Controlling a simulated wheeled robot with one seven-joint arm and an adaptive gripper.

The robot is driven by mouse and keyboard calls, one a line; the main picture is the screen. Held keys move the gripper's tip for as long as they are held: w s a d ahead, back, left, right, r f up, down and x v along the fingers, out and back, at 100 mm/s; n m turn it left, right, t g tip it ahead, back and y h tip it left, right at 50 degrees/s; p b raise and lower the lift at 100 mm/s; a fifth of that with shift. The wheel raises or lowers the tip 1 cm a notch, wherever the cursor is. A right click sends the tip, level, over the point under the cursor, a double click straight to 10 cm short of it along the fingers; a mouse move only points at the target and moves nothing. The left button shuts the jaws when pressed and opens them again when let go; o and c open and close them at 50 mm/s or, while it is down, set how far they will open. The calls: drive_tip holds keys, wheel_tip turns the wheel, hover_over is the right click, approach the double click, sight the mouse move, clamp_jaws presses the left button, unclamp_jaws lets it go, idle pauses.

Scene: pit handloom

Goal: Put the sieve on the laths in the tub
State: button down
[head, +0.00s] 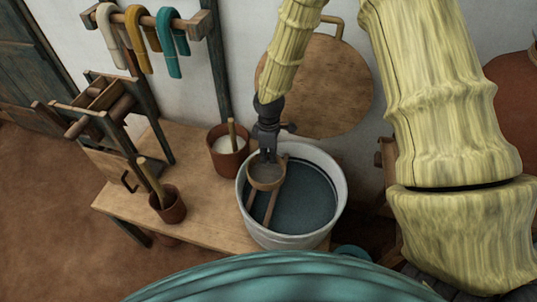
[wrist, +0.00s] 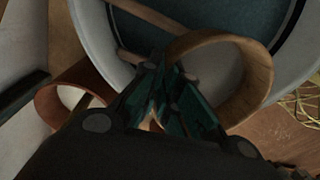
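The pale grey tub (head: 341,190) holds dark blue liquid and stands at the bench's right end. Two wooden laths (head: 272,208) lie across its left part; a lath also shows in the wrist view (wrist: 148,14). The sieve, a round wooden hoop (head: 267,185), is over the laths at the tub's back left. Its hoop fills the middle right of the wrist view (wrist: 258,78). My gripper (head: 267,158) points down at the sieve's back rim, its fingers (wrist: 165,105) closed on the rim. I cannot tell whether the sieve touches the laths.
A brown pot of white stuff (head: 228,158) with a stick stands just left of the tub. A smaller brown pot (head: 170,208) stands at the bench's front. A round wooden lid (head: 325,85) leans on the wall behind. Yarn hanks (head: 140,40) hang on a rack.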

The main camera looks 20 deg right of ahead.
wheel_tip(320, 180, down, 6)
drive_tip(key=b, duration=0.2)
drive_tip(key=shift+b, duration=0.3)
idle(0.5)
drive_tip(key=shift+f, duration=0.1)
drive_tip(key=c, duration=1.6)
unclamp_jaws()
drive_tip(key=shift+o, duration=0.4)
drive_tip(key=o, duration=0.4)
drive_tip(key=shift+c, duration=0.2)
drive_tip(key=shift+r+p, duration=2.75)
drive_tip(key=shift+r, duration=0.75)
